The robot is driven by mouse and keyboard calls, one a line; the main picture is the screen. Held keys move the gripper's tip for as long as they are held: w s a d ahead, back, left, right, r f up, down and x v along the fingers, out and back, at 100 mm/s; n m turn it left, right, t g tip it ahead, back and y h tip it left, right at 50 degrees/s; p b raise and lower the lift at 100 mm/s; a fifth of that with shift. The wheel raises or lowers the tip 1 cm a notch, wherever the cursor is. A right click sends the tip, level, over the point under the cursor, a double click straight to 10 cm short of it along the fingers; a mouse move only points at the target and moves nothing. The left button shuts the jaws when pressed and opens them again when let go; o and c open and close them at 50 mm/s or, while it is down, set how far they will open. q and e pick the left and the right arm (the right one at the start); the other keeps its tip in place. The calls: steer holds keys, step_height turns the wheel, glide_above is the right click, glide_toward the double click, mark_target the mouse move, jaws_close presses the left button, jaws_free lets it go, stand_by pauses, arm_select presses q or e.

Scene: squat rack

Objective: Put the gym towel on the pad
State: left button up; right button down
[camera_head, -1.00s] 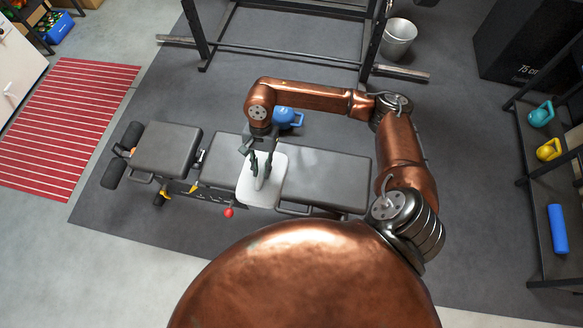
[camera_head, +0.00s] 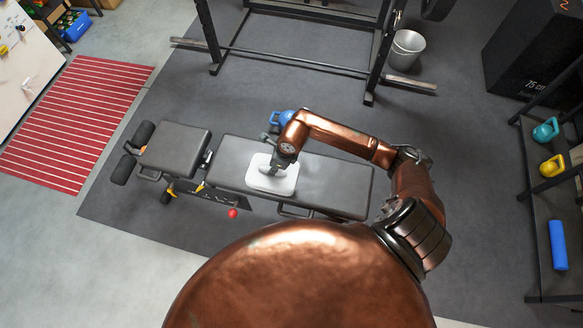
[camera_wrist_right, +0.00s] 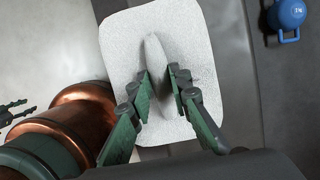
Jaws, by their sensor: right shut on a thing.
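The gym towel (camera_head: 284,182) is a pale, rounded sheet at the left part of the long grey bench pad (camera_head: 335,184). It looks flat, with a raised ridge in its middle. In the right wrist view the towel (camera_wrist_right: 125,50) fills the centre. My right gripper (camera_wrist_right: 162,72) is shut on that ridge, one finger on each side. In the head view my right gripper (camera_head: 270,170) is over the towel, partly hidden by my wrist. The towel appears to touch the pad. My left gripper (camera_wrist_right: 17,114) shows small at the wrist view's left edge, its fingers apart and empty.
A blue kettlebell (camera_head: 281,118) stands behind the bench, also in the wrist view (camera_wrist_right: 288,15). A shorter pad (camera_head: 175,150) is at the bench's left end. The rack (camera_head: 290,60) stands behind. The right half of the long pad is clear.

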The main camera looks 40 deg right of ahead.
steer(key=d, duration=0.1)
steer(key=d+f, duration=0.1)
steer(key=d, duration=0.1)
steer(key=d+f, duration=0.1)
steer(key=shift+w+d+f, duration=0.1)
steer(key=shift+w+d, duration=0.1)
steer(key=d+f+b, duration=0.1)
steer(key=f, duration=0.2)
steer(key=d+f+b, duration=0.1)
steer(key=d+f, duration=0.1)
steer(key=f, duration=0.1)
steer(key=d+f+b, duration=0.1)
steer(key=d+f, duration=0.1)
steer(key=f, duration=0.1)
steer(key=shift+w+d, duration=0.1)
steer(key=shift+w, duration=0.25)
arm_select(q)
steer(key=s+f, duration=0.1)
steer(key=f, duration=0.2)
steer(key=shift+s+a, duration=0.1)
steer(key=shift+s, duration=0.25)
arm_select(e)
steer(key=shift+r, duration=0.1)
steer(key=c, duration=2.2)
jaws_free()
steer(key=o, duration=0.4)
